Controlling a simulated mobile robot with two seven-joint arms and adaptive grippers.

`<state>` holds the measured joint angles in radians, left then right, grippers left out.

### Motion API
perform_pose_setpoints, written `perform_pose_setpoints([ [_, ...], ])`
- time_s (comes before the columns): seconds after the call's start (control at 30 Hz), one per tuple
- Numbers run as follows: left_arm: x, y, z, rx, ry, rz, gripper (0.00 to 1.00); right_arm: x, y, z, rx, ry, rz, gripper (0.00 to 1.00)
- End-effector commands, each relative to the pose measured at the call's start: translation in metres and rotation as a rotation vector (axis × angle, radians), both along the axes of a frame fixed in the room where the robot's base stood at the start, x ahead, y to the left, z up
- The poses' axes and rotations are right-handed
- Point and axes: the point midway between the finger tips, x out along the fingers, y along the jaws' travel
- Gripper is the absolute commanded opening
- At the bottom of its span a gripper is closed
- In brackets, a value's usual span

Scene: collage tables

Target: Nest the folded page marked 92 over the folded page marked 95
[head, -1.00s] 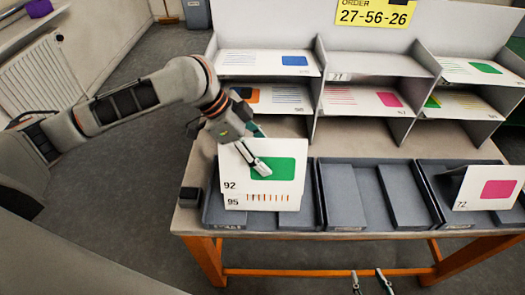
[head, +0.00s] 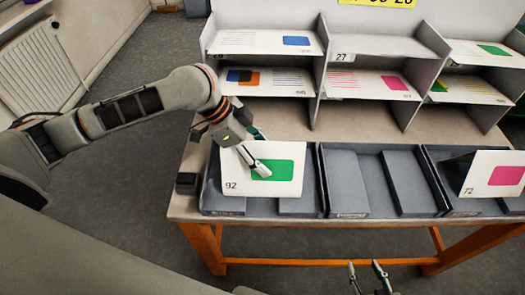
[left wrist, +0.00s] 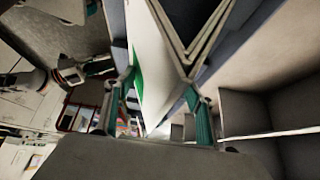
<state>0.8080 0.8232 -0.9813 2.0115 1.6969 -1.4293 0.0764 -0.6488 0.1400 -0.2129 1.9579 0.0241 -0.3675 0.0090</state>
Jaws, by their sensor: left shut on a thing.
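The folded page marked 92 (head: 238,175), white with a green block, stands in the left tray in the head view. My left gripper (head: 260,158) is shut on its upper part, one finger across the front near the green block. In the left wrist view, the page (left wrist: 150,50) runs between the fingers (left wrist: 163,100). The page marked 95 cannot be made out in the head view now; page 92 covers the place where it stood. Whether page 92 rests fully over it cannot be told. My right gripper (head: 368,277) is open and empty at the bottom edge.
Grey trays (head: 350,213) line the table's front edge; the middle one is empty. A folded page marked 72 (head: 490,172) stands in the right tray. White shelves (head: 385,45) with several flat pages stand behind. A small dark block (head: 186,182) sits at the table's left edge.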

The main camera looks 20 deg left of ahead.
Motion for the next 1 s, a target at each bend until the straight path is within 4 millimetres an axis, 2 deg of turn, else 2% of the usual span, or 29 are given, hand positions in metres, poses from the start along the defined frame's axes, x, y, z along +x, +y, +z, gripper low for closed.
perform_pose_setpoints([
  [0.27, 0.000, 0.000, -0.001, 0.000, 0.000, 0.000, 0.40, 0.000, -0.001, 0.000, -0.001, 0.001, -0.001, 0.40],
  [0.3, 0.000, 0.000, -0.001, 0.000, 0.000, 0.000, 0.65, 0.000, 0.000, 0.000, -0.001, 0.000, -0.001, 0.40],
  [0.33, 0.000, 0.000, -0.001, 0.000, 0.000, 0.000, 0.73, 0.000, -0.001, 0.000, -0.001, 0.000, -0.001, 0.40],
  [0.37, 0.000, 0.000, -0.001, 0.000, 0.000, 0.000, 0.74, 0.000, 0.000, 0.000, 0.000, -0.001, -0.001, 0.40],
  [0.77, 0.000, 0.003, 0.004, 0.000, -0.001, 0.000, 0.74, 0.002, -0.002, 0.002, -0.003, -0.005, 0.000, 0.40],
  [1.0, -0.004, 0.023, 0.036, 0.003, -0.006, 0.001, 0.74, 0.001, -0.001, 0.002, -0.001, -0.005, -0.001, 0.40],
])
